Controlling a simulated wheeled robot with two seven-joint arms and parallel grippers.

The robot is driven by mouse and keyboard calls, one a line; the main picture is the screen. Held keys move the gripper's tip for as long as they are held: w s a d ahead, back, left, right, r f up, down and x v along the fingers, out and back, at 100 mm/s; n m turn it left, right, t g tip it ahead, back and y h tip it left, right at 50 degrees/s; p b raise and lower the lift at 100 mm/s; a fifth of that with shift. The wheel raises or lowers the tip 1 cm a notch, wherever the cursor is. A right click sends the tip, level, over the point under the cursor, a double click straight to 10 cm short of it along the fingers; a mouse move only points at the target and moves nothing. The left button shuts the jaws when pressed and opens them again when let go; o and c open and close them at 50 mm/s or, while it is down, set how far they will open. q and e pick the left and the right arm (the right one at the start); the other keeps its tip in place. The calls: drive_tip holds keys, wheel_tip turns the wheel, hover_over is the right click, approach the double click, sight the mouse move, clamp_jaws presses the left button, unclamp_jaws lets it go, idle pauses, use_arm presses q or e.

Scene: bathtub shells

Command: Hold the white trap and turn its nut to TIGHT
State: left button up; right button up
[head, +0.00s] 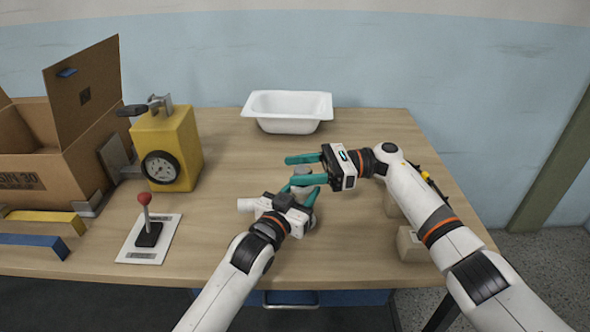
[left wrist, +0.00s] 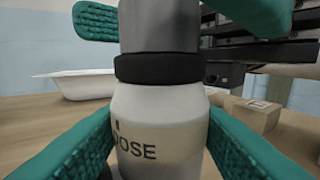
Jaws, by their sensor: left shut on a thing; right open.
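The white trap (left wrist: 160,140) stands upright on the table, with a black ring (left wrist: 155,68) and a grey nut (left wrist: 160,25) on top. Its label reads "OOSE", the first letter hidden, with a small dark mark above it. In the head view the nut (head: 302,171) shows between the grippers, and most of the trap's body is hidden. My left gripper (head: 304,190) is shut on the trap's body, one teal finger on each side. My right gripper (head: 292,171) is open, with its teal fingers on either side of the nut; I cannot tell whether they touch it.
A white tub (head: 288,110) sits at the back. A yellow gauge block (head: 184,140), a red-knobbed lever on a plate (head: 149,236) and an open cardboard box (head: 45,170) are at left. Small tan boxes (head: 411,245) lie at right under my right arm.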

drive_tip(key=w+d, duration=0.1)
drive_tip(key=d, duration=0.9)
drive_tip(key=shift+w+d, duration=0.3)
drive_tip(key=shift+w, duration=0.1)
use_arm(q)
drive_tip(key=o, duration=1.2)
drive_tip(key=shift+c, duration=0.2)
